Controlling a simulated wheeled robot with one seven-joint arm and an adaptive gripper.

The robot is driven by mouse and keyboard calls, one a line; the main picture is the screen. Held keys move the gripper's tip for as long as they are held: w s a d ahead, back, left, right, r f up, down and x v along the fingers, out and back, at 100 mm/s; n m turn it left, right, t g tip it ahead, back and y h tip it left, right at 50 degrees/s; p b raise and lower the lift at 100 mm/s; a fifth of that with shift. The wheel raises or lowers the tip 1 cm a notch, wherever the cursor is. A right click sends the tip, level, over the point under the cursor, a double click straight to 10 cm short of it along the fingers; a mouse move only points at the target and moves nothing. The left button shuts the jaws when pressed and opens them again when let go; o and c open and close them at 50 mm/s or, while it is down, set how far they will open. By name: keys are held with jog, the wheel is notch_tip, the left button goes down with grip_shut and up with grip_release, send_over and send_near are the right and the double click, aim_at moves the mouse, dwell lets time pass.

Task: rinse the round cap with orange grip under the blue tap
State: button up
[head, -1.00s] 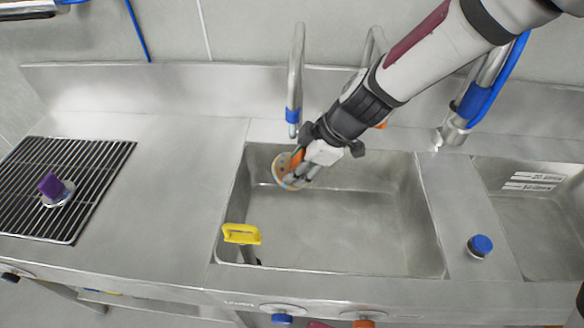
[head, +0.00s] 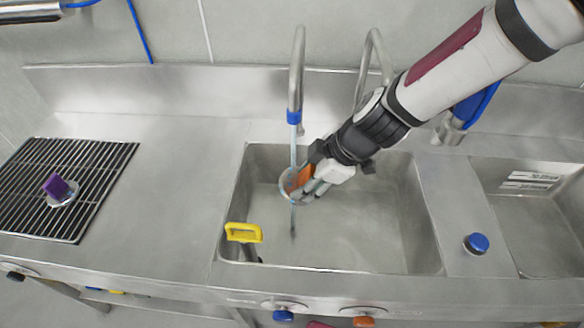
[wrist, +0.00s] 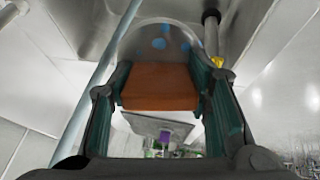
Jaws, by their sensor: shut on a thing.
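The round cap (head: 285,183) is a pale disc with an orange grip (head: 305,175). My gripper (head: 308,184) is shut on that grip, holding the cap over the sink basin. The wrist view shows the orange grip (wrist: 160,88) between the fingers and the disc (wrist: 160,38) behind it, with blue spots. The blue tap (head: 294,116) has a blue ring, and a thin water stream (head: 293,215) falls from it. The stream crosses the disc in the head view but runs left of it in the wrist view; I cannot tell whether it touches.
The sink basin (head: 350,245) has a yellow-handled tool (head: 243,232) at its front left. A second tap (head: 372,50) stands behind my arm. A purple-gripped piece (head: 57,188) sits on the black rack (head: 95,160). A blue-topped knob (head: 476,243) is right of the basin.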

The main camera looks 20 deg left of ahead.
jog(key=shift+s+d+p, duration=0.7)
jog(key=shift+s+d, duration=0.5)
jog(key=shift+s, duration=0.1)
dwell(0.5)
jog(key=s+d+r+p, duration=0.3)
jog(key=r+p, duration=0.1)
jog(key=p, duration=0.1)
jog(key=shift+s+d, duration=0.2)
jog(key=shift+s, duration=0.15)
dwell(0.6)
